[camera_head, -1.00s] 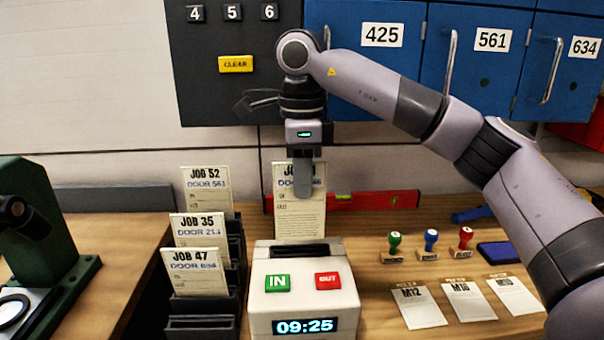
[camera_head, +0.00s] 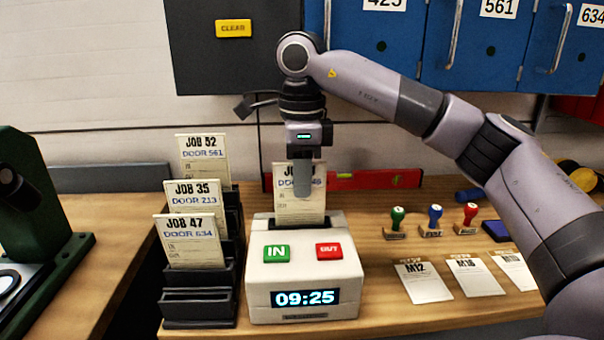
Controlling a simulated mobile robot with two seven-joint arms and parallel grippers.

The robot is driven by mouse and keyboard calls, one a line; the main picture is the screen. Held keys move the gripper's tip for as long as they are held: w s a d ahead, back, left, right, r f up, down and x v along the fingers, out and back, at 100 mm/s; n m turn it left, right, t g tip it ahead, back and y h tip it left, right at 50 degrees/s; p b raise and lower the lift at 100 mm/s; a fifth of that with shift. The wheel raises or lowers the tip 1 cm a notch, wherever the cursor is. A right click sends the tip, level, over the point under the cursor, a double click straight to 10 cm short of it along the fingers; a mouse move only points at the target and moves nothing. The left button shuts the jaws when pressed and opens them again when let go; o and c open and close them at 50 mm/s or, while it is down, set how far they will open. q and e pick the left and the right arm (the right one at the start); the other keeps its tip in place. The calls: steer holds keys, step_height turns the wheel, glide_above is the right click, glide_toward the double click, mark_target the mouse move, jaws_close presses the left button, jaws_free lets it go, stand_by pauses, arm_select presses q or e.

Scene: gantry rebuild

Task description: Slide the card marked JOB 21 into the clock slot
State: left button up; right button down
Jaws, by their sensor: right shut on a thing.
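My right gripper (camera_head: 303,185) points straight down and is shut on the top of a cream card (camera_head: 311,208). Its finger covers most of the heading, so only "JO" and part of the door line show. The card stands upright at the dark slot (camera_head: 300,219) in the top of the white time clock (camera_head: 262,298). Its lower edge is out of sight at the slot, so its lower part appears to be inside. The clock has a green IN button, a red OUT button and a display reading 09:25. My left gripper is not in view.
A black rack (camera_head: 198,308) left of the clock holds cards JOB 52 (camera_head: 203,152), JOB 35 (camera_head: 194,205) and JOB 47 (camera_head: 190,238). Right are stamps (camera_head: 435,221) and paper tags (camera_head: 423,282). A red level (camera_head: 375,179) lies behind. A green machine (camera_head: 40,232) stands far left.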

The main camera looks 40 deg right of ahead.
steer(key=shift+f, duration=0.4)
steer(key=c, duration=1.1)
jaws_free()
steer(key=shift+c, duration=0.2)
steer(key=shift+r+p, duration=0.6)
steer(key=shift+r, duration=3)
